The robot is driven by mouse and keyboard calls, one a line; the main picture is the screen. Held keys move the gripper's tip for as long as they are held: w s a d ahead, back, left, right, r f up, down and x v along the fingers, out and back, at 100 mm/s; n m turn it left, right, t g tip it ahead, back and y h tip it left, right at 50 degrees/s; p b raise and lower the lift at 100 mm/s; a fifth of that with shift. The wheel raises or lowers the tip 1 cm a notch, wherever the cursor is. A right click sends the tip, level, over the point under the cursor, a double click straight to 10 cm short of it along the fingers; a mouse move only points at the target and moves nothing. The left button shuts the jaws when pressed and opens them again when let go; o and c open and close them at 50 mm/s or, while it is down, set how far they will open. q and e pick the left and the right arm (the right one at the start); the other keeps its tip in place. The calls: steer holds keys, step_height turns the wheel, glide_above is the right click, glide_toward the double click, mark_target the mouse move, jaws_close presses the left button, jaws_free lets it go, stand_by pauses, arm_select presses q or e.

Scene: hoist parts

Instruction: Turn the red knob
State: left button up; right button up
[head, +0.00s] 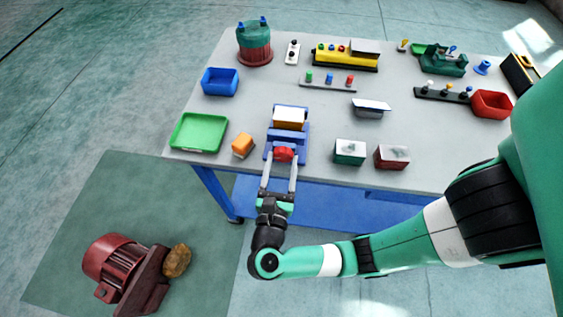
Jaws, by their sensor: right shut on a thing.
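The red knob (284,154) is on the front end of a blue fixture (287,137) near the front edge of the grey table. My left gripper is not in view.
An orange block (243,145) and a green tray (199,132) lie left of the fixture. A green-and-white box (349,152) and a red-and-white box (392,157) stand to its right. A blue bin (220,82) is behind left. A red motor (113,260) is on the floor.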

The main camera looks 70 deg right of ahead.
steer(key=c, duration=0.4)
steer(key=shift+o, duration=0.2)
steer(key=shift+n, duration=0.3)
steer(key=n+p, duration=0.1)
steer(key=n, duration=0.1)
steer(key=shift+r+n, duration=0.15)
steer(key=shift+n, duration=0.15)
steer(key=n+p, duration=0.1)
steer(key=n, duration=0.2)
steer(key=shift+n, duration=0.3)
steer(key=n+p, duration=0.3)
steer(key=n, duration=0.2)
steer(key=shift+r+p, duration=0.1)
steer(key=shift+p, duration=0.25)
steer(key=shift+n+p, duration=1.15)
steer(key=shift+n, duration=0.95)
steer(key=shift+f, duration=0.2)
